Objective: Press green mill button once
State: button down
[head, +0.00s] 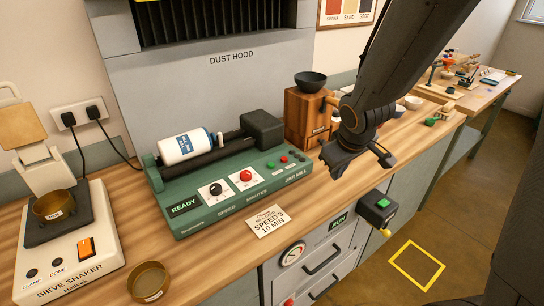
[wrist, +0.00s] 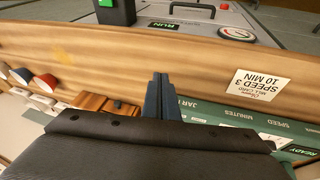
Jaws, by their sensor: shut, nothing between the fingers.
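The green jar mill (head: 215,215) stands on the wooden counter with a white, blue-labelled jar (head: 185,147) lying on its rollers. Its panel shows a lit READY display, a black knob, a red knob (head: 246,176) and small red and green buttons (head: 284,158) near the right end. A separate dark box with a green button (head: 383,203) sticks out at the counter's front edge, beside a RUN sign; the green button also shows in the wrist view (wrist: 106,3). My gripper (head: 387,161) is shut and empty above the counter, right of the mill, apart from both. The wrist view shows its fingers together (wrist: 160,78).
A card reading SPEED 3, 10 MIN (head: 267,221) lies before the mill. A wooden box with a dark bowl (head: 311,80) stands behind my gripper. A sieve shaker (head: 70,245) and brass sieve (head: 149,281) are at left. Drawers and a gauge (head: 292,254) are below the counter.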

jog(key=w+a+r+n+t+y+p, duration=0.2)
jog(key=w+a+r+n+y+p, duration=0.1)
jog(key=w+a+r+n+p, duration=0.35)
jog(key=r+n+y+p, duration=0.2)
jog(key=n+y, duration=0.2)
jog(key=n, duration=0.2)
send_over(271, 165)
jog(key=d, duration=0.1)
jog(key=shift+s+f, duration=0.1)
jog(key=shift+s, duration=0.1)
jog(key=shift+f+b, duration=0.15)
jog(key=shift+b, duration=0.25)
notch_tip(271, 165, down, 6)
jog(key=b, duration=0.7)
jog(key=shift+f+b, duration=1.05)
jog(key=shift+f, duration=0.25)
jog(key=shift+f, duration=0.15)
jog(key=shift+f, duration=0.25)
